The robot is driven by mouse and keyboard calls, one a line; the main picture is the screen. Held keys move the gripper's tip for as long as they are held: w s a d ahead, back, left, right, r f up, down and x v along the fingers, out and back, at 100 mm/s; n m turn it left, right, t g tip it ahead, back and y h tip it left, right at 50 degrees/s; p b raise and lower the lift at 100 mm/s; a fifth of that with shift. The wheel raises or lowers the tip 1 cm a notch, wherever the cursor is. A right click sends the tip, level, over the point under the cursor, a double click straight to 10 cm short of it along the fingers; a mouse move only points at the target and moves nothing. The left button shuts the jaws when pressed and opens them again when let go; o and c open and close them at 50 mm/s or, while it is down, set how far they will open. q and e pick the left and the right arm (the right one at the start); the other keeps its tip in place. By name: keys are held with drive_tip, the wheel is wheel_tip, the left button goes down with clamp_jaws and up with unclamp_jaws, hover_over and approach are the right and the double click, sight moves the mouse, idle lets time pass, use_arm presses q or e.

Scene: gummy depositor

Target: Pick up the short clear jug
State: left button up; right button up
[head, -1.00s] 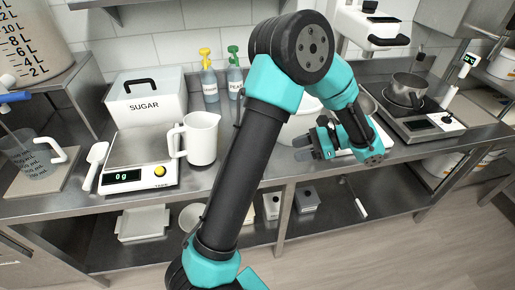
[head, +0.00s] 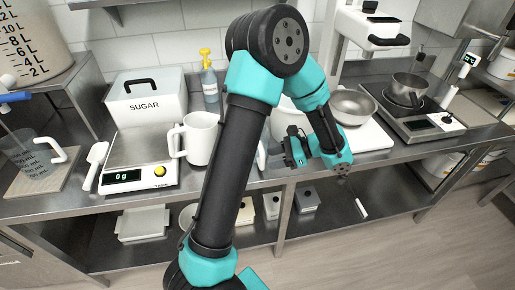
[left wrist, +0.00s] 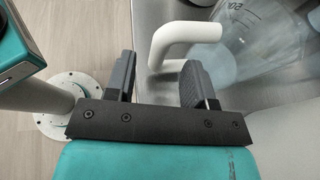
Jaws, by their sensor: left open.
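In the left wrist view a clear jug (left wrist: 262,50) with printed marks and a white handle (left wrist: 185,38) stands at the upper right, partly cut off by the frame. My left gripper (left wrist: 155,85) is open and empty, its two dark fingers just short of the handle. In the head view my left gripper (head: 293,150) is at the bench's front edge, and my arm hides most of what stands behind it. Another clear jug with a white handle (head: 35,160) stands at the far left. My right gripper is not in view.
A white pitcher (head: 201,137) and a scale (head: 138,175) stand left of my arm. A white container (head: 288,118) is behind the gripper, with a steel bowl (head: 353,106) to its right. A pan (head: 407,92) sits on the hob further right. Floor lies beyond the bench edge.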

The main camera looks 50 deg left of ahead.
use_arm(q)
drive_tip(key=x, duration=0.4)
drive_tip(key=shift+s+a+f, duration=0.1)
drive_tip(key=shift+s, duration=0.05)
clamp_jaws()
idle(0.5)
